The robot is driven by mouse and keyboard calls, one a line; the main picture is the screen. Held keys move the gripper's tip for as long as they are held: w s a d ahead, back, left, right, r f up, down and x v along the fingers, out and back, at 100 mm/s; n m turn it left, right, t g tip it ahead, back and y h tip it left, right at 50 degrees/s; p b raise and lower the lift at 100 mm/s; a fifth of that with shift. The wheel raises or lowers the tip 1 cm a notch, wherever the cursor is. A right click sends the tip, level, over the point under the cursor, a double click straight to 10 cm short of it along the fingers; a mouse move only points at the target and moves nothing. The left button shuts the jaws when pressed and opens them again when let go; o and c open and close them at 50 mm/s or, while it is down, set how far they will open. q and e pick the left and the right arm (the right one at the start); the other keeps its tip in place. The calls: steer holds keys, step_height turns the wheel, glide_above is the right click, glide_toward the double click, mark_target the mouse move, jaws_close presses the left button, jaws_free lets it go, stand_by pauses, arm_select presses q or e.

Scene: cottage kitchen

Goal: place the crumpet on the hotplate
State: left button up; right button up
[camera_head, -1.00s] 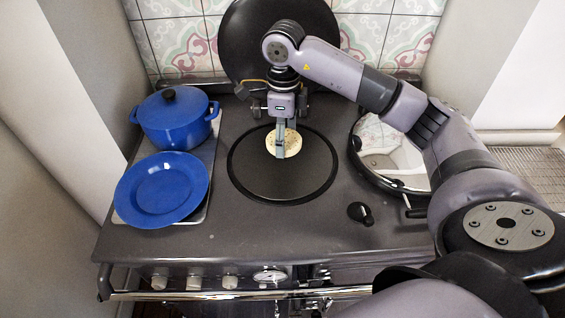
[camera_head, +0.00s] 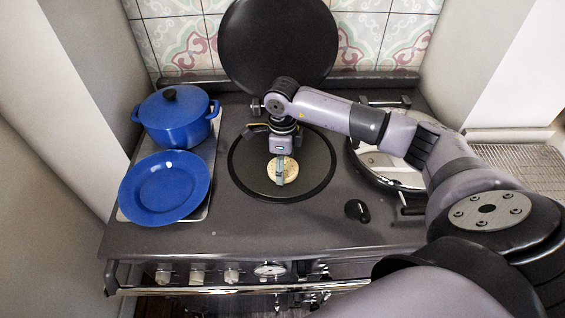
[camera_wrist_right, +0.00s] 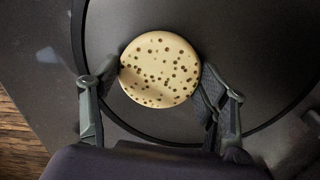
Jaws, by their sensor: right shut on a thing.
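The crumpet (camera_head: 291,171) is a pale round disc with small dark holes. My right gripper (camera_head: 280,178) is shut on it over the dark round hotplate (camera_head: 252,180). In the right wrist view the crumpet (camera_wrist_right: 160,70) sits between the two fingertips, one at each side, with the hotplate (camera_wrist_right: 210,30) behind it. The crumpet is low over the hotplate; I cannot tell whether it touches the surface. My left gripper is not in view.
A blue lidded pot (camera_head: 174,122) and a blue plate (camera_head: 165,188) stand left of the hotplate. The raised black lid (camera_head: 278,42) is behind it. A shiny closed lid (camera_head: 390,168) and a black knob (camera_head: 357,210) are at the right.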

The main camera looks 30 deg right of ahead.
steer(key=shift+f, duration=0.2)
steer(key=o, duration=0.8)
steer(key=shift+r, duration=0.1)
steer(key=shift+o, duration=0.2)
steer(key=shift+r, duration=0.15)
steer(key=shift+w+r, duration=0.1)
steer(key=shift+r, duration=0.1)
step_height(320, 180, up, 12)
steer(key=b, duration=0.3)
steer(key=shift+f+b, duration=0.2)
steer(key=shift+b, duration=0.1)
